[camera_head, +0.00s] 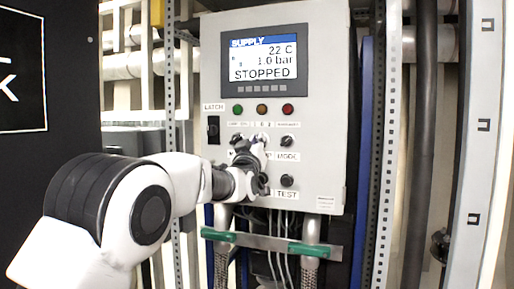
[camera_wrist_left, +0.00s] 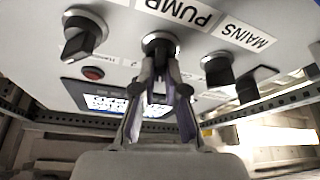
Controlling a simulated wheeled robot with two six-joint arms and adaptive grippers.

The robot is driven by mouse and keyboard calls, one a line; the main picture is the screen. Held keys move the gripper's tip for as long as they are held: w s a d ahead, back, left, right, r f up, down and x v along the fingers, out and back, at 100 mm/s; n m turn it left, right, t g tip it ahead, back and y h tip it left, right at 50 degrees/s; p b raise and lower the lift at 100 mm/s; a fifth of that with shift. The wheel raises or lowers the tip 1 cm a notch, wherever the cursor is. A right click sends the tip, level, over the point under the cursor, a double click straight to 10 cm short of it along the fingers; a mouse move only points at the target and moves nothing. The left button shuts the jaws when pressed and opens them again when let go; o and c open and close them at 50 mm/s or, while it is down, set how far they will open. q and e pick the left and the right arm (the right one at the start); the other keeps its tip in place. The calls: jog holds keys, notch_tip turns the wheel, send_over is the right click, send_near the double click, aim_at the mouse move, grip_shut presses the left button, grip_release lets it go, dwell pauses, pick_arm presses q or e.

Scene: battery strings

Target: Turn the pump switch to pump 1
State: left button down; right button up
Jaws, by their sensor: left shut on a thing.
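The pump switch (camera_wrist_left: 160,44) is a round black knob with a silver ring beside the PUMP label (camera_wrist_left: 184,12) in the left wrist view. My left gripper (camera_wrist_left: 162,72) has its two fingers shut on this knob. In the head view my left gripper (camera_head: 252,158) is against the grey control box (camera_head: 325,100) and hides most of the pump switch. The knob's exact pointing direction cannot be told. The screen (camera_head: 263,58) reads SUPPLY, 22 C, 1.0 bar, STOPPED. My right gripper is not in view.
The MODE knob (camera_head: 288,141) is right of my gripper, with the TEST knob (camera_head: 287,181) below it. The MAINS knob (camera_wrist_left: 218,70) is close beside the fingers. The black LATCH switch (camera_head: 213,128) is at the left. Green-clamped pipes (camera_head: 310,252) run below the box.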

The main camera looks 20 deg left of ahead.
pick_arm(q)
jog(key=shift+n+g+y, duration=0.4)
jog(key=shift+n+y, duration=0.4)
jog(key=shift+n, duration=1)
jog(key=shift+n+g+y, duration=0.4)
jog(key=shift+n+y, duration=0.4)
jog(key=shift+n, duration=1)
jog(key=c, duration=1.2)
grip_release()
jog(key=shift+s, duration=0.1)
jog(key=v, duration=1.1)
jog(key=shift+s+d+f, duration=0.15)
jog(key=shift+s, duration=0.2)
